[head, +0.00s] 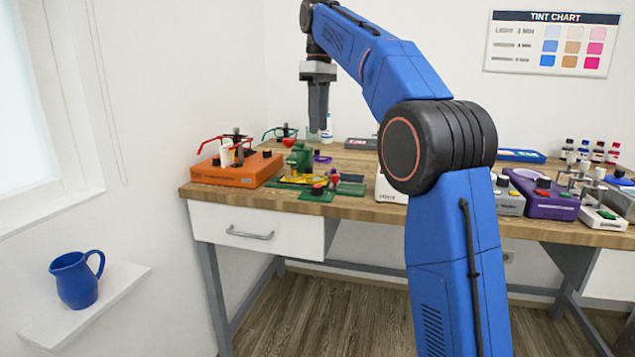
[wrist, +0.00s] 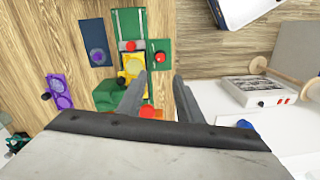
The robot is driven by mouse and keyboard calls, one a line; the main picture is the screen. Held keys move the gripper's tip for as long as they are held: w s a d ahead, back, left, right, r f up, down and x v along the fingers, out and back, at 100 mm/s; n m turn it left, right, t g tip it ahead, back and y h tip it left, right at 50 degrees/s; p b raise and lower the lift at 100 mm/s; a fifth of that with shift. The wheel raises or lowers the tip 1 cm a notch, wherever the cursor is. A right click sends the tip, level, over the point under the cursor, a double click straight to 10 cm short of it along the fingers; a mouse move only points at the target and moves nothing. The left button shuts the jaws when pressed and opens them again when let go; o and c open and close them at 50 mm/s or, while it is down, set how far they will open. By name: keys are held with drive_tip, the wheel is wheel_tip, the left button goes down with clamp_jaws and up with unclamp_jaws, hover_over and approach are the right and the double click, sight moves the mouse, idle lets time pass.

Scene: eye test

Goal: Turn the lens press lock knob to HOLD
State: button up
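The green machine (head: 302,158) with a red ball-like top (head: 289,143) and a yellow part (head: 297,180) looks like the lens press. It stands on the wooden bench. In the wrist view its green body (wrist: 112,95) and yellow part (wrist: 132,66) show beside my left finger. A red button or knob on a dark green block (wrist: 160,58) lies just beyond the fingertips. I cannot tell which round part is the lock knob, and no HOLD mark is legible. My gripper (head: 318,129) points down above the bench. In the wrist view my gripper (wrist: 159,75) is open and empty.
An orange box (head: 238,170) with red glasses stands left of the press. A purple device (head: 540,193), a grey one and several bottles are at the right. A dark blue mat (wrist: 97,54) lies beside the press. A blue jug (head: 77,280) sits on a wall shelf.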

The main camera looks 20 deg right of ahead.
sight(317, 186)
drive_tip(key=f, duration=1.7)
drive_tip(key=shift+s+a, duration=0.2)
drive_tip(key=shift+s, duration=0.05)
drive_tip(key=c, duration=0.8)
